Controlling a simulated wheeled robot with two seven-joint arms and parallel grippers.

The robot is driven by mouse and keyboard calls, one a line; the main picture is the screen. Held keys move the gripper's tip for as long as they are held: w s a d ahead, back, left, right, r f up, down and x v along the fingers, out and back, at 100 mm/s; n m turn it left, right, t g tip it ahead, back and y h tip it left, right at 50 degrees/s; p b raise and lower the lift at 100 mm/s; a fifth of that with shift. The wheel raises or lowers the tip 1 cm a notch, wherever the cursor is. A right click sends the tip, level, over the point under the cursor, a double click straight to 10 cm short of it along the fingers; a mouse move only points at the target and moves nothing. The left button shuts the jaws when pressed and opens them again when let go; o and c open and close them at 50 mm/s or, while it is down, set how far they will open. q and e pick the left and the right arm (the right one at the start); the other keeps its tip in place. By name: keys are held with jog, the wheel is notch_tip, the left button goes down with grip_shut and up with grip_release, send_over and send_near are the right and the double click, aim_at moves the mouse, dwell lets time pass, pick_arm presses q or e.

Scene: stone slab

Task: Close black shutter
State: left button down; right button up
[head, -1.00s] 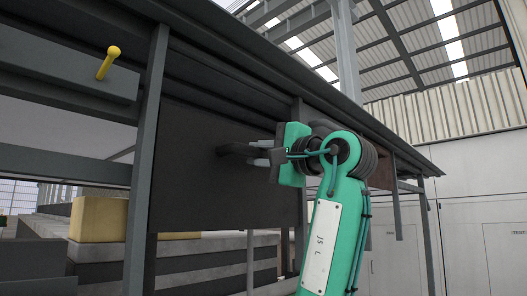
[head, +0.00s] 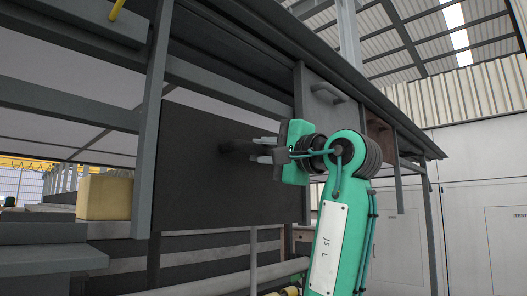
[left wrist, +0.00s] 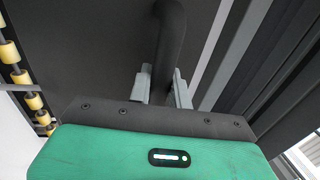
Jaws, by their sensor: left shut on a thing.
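The black shutter (head: 200,190) is a flat dark panel between the grey posts in the head view. An open gap shows above its top edge. Its dark bar handle (head: 236,147) sticks out from the upper right part of the panel. My left gripper (head: 262,150) is shut on this handle, with the green arm to its right. In the left wrist view, the handle (left wrist: 171,40) runs down between the two grey fingers (left wrist: 163,88), and the shutter (left wrist: 105,50) fills the background. My right gripper is not in view.
A grey panel with its own handle (head: 328,93) is right of the shutter, behind a post. A brown panel (head: 380,135) is farther right. A yellow block (head: 105,195) lies at the left. Grey posts and rails frame the shutter closely.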

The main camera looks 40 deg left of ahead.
pick_arm(q)
jog(key=c, duration=1.3)
grip_release()
jog(key=shift+f, duration=0.4)
jog(key=shift+c, duration=0.2)
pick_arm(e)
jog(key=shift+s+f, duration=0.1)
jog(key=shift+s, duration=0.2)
pick_arm(q)
jog(key=shift+r, duration=0.1)
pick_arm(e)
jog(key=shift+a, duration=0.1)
pick_arm(q)
jog(key=shift+d, duration=0.1)
jog(key=shift+d, duration=0.25)
jog(key=b+v, duration=0.3)
jog(key=v, duration=1)
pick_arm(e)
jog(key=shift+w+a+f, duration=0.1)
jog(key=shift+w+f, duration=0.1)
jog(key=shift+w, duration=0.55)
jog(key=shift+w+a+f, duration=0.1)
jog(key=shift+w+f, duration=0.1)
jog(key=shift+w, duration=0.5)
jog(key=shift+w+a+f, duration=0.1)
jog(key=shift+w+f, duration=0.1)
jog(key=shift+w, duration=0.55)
pick_arm(q)
jog(key=shift+w, duration=0.1)
